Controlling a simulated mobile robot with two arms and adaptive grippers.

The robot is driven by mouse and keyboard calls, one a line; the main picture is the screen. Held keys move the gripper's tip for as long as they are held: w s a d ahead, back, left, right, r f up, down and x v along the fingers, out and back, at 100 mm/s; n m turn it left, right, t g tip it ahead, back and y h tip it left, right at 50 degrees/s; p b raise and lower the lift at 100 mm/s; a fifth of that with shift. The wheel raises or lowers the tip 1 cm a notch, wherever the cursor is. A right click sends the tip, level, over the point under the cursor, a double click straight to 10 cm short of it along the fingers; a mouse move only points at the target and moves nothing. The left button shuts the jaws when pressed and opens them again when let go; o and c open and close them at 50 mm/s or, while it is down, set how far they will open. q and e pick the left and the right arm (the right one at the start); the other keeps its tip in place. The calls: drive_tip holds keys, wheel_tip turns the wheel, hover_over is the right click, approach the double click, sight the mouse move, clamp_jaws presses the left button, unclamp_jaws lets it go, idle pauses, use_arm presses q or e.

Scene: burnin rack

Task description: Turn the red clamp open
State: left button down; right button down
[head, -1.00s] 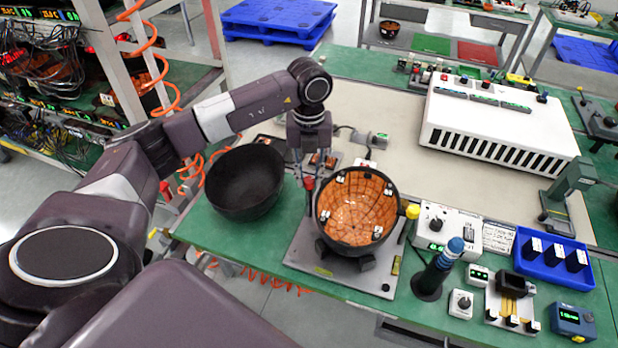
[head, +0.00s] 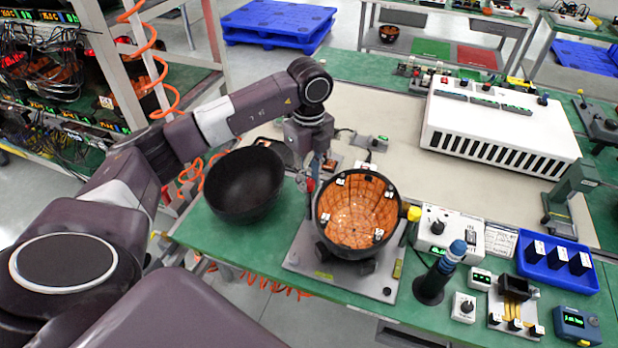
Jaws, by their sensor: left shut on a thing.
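The red clamp (head: 310,185) stands at the left edge of the fixture, beside the round bowl (head: 357,212) with its orange-brown gridded inside. Only a small red part of the clamp shows; the rest is hidden by the fingers and the bowl. My left gripper (head: 312,176) points down from above and is shut on the red clamp. The bowl sits in the fixture on a grey metal plate (head: 305,262). A yellow knob (head: 414,214) is at the fixture's right side. My right gripper is not in view.
An empty black bowl (head: 243,186) stands left of the fixture, close to my left arm. A blue-topped dark post (head: 440,275), a control box (head: 447,236) and a blue tray (head: 553,284) are to the right. A white vented unit (head: 497,128) stands behind, with clear mat before it.

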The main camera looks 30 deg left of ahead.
sight(309, 182)
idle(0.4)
use_arm(q)
drive_tip(key=c, duration=1.7)
unclamp_jaws()
wheel_tip(309, 182, up, 12)
drive_tip(key=shift+r, duration=0.1)
